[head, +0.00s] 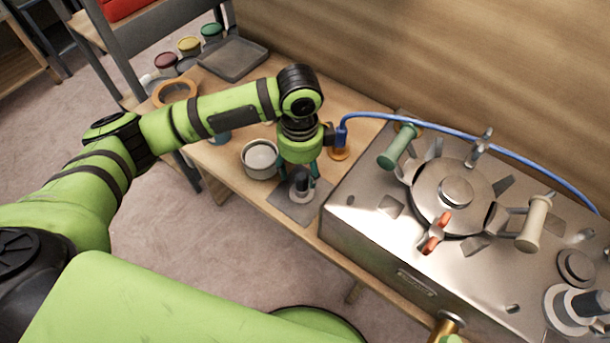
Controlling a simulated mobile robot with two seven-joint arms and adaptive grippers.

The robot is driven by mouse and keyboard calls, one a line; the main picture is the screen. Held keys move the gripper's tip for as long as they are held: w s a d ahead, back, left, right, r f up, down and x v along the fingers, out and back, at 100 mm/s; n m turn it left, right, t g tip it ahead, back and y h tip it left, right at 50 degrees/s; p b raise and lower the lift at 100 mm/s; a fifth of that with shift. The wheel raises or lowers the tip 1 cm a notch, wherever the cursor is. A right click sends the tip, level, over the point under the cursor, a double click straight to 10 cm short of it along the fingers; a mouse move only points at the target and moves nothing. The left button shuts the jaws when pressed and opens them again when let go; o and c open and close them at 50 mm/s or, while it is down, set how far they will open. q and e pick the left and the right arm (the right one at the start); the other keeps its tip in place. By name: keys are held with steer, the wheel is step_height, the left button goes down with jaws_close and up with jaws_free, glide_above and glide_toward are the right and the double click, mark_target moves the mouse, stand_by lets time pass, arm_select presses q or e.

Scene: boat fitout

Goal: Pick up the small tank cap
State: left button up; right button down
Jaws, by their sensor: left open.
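My left gripper (298,172) points down with its green fingers apart, over a small grey square mat (285,208). A small cap with a dark upright knob and a pale round base (301,190) stands on this mat; it looks like the small tank cap. The fingers are on either side of the knob or just above it; I cannot tell whether they touch it. Part of the cap is hidden by the fingers.
A metal tank (365,225) with a large round lid (455,192) and clamps stands close on the right. A blue hose (455,131) runs behind it. A grey cup (260,158) is left of the gripper. A dark tray (233,59) and several small jars lie farther back.

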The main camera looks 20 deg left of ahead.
mark_target(302, 184)
arm_select(q)
steer(key=shift+s+d+f, duration=0.1)
steer(key=shift+s+f, duration=0.1)
steer(key=shift+f, duration=0.25)
steer(key=shift+s+f, duration=0.2)
steer(key=shift+f, duration=0.25)
steer(key=f, duration=0.3)
steer(key=shift+w+f, duration=0.2)
steer(key=shift+f, duration=0.25)
steer(key=c, duration=1.1)
jaws_close()
arm_select(e)
steer(key=shift+s+r, duration=0.25)
steer(key=shift+s, duration=0.4)
